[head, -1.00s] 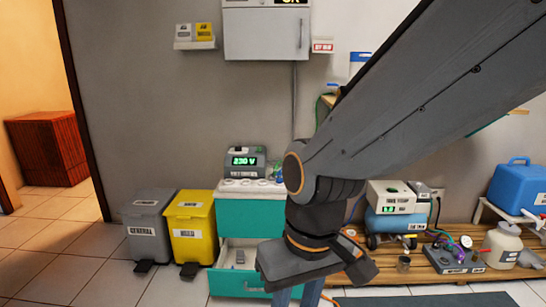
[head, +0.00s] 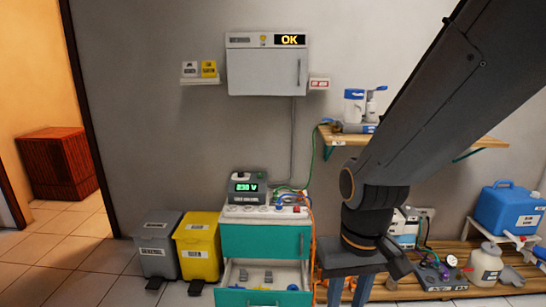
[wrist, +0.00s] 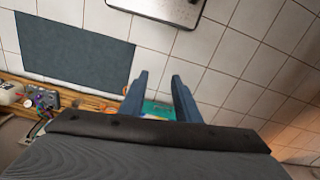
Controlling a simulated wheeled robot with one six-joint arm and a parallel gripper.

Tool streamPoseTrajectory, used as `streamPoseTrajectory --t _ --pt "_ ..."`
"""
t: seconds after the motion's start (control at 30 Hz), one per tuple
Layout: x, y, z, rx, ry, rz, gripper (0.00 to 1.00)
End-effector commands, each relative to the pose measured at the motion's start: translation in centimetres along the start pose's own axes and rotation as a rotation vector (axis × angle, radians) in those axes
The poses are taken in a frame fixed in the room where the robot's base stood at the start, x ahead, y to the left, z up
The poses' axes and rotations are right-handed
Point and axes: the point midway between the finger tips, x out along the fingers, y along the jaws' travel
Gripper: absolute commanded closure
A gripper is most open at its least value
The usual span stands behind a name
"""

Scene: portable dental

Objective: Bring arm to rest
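My arm reaches in from the upper right of the head view, bent at the elbow with its wrist low. My gripper (head: 348,292) hangs below it, to the right of the teal cabinet (head: 265,240). In the wrist view, the two blue fingers of my gripper (wrist: 161,97) stand apart with nothing held between them. Teal shows in the gap, some way beyond the fingertips.
The cabinet's lower drawer (head: 262,298) is open. Grey (head: 157,247) and yellow (head: 198,247) bins stand left of it. A low wooden bench (head: 420,291) with a blue canister (head: 508,207) is at right. A wall shelf (head: 480,143) is above. Floor at left is clear.

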Motion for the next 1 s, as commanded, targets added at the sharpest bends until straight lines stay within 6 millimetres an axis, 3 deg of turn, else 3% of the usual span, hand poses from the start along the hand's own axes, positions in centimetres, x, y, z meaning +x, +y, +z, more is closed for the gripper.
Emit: streamPoseTrajectory --t 0.03,0.4,0.6,1.0 --pt "-1.4 0.6 0.4 0.016 -0.003 0.003 0.71" --pt "-6.0 4.1 1.9 0.108 -0.015 0.020 0.71" --pt "-6.9 5.3 2.3 0.131 -0.019 0.025 0.71" --pt "-6.9 5.4 2.3 0.133 -0.019 0.025 0.71"
